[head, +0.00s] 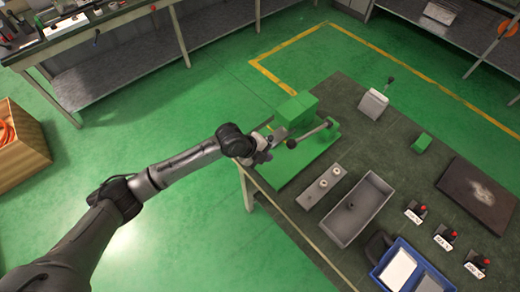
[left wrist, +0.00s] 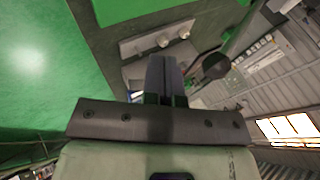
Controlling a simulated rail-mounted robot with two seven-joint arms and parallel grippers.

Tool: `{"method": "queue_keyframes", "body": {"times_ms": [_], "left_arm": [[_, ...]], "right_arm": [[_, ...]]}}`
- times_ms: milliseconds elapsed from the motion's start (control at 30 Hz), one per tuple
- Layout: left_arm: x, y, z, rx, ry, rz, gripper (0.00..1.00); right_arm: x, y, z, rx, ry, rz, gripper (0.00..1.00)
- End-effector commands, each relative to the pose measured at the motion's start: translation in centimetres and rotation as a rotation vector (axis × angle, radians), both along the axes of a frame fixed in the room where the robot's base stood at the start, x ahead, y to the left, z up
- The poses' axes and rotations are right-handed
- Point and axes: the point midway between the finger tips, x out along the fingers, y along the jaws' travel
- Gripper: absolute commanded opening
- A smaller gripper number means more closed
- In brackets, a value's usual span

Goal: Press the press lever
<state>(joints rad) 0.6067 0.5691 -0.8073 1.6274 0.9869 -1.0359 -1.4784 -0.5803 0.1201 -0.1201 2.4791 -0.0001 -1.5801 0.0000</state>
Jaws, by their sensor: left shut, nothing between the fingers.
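The green press (head: 297,108) stands on the near left corner of the dark table. Its press lever (head: 312,133) is a grey rod with a dark round knob at its near left end. My left gripper (head: 266,147) is right beside that knob, at the left edge of the press base. In the left wrist view the shut, empty fingers (left wrist: 164,68) point up the picture. The lever's black knob (left wrist: 215,66) is just right of the fingertips, with a gap between them in the picture. I cannot tell whether any part of the gripper touches the lever.
A metal plate with two round studs (head: 322,186) and a grey tray (head: 358,208) lie right of the press. A blue bin (head: 408,265), several small red-knobbed switches (head: 416,212) and a dark slab (head: 478,195) are farther right. Green floor is open left of the table.

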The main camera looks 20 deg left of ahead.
Motion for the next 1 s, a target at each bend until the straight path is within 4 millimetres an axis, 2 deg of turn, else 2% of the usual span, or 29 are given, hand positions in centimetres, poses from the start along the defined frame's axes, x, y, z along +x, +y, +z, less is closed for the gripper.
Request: {"method": "queue_keyframes", "body": {"times_ms": [100, 333, 1000], "left_arm": [[-0.5, 0.8, 1.4, 0.0, -0.002, 0.0, 0.0], [-1.0, 1.6, 2.8, -0.001, -0.002, 0.0, 0.0], [-1.1, 1.7, 3.1, -0.002, -0.002, 0.0, 0.0]], "right_arm": [[0.0, 0.1, 0.0, 0.004, 0.001, -0.002, 0.43], [0.0, 0.1, 0.0, 0.005, 0.0, -0.003, 0.43], [0.0, -0.2, 0.0, -0.005, -0.001, 0.004, 0.43]]}}
